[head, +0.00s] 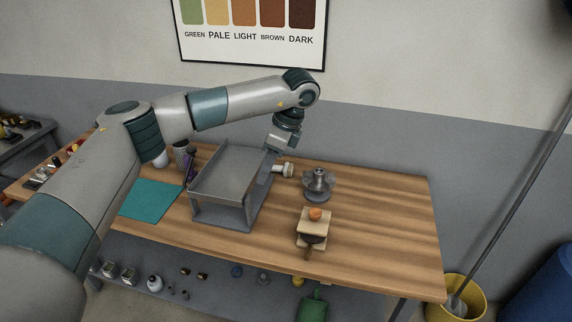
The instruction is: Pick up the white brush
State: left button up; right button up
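My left arm reaches in from the left across the table. Its gripper (267,170) points down at the right back edge of the grey metal tray stand (218,213). The fingers are small and partly merge with the stand, so I cannot tell whether they are open or shut. A small pale, whitish cylindrical thing (285,169) lies just right of the gripper. It may be the white brush, but it is too small to be sure. I cannot tell whether the fingers touch it. My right gripper is not in view.
On the wooden table (390,225) stand a metal funnel-like piece (318,182) and a wooden block with an orange ball (315,214). A teal mat (150,199) lies left. A yellow bucket (468,292) stands on the floor at right. The table's right part is clear.

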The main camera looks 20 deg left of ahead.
aim_at(287, 170)
jog(key=i+j, duration=0.1)
jog(key=i, duration=1.05)
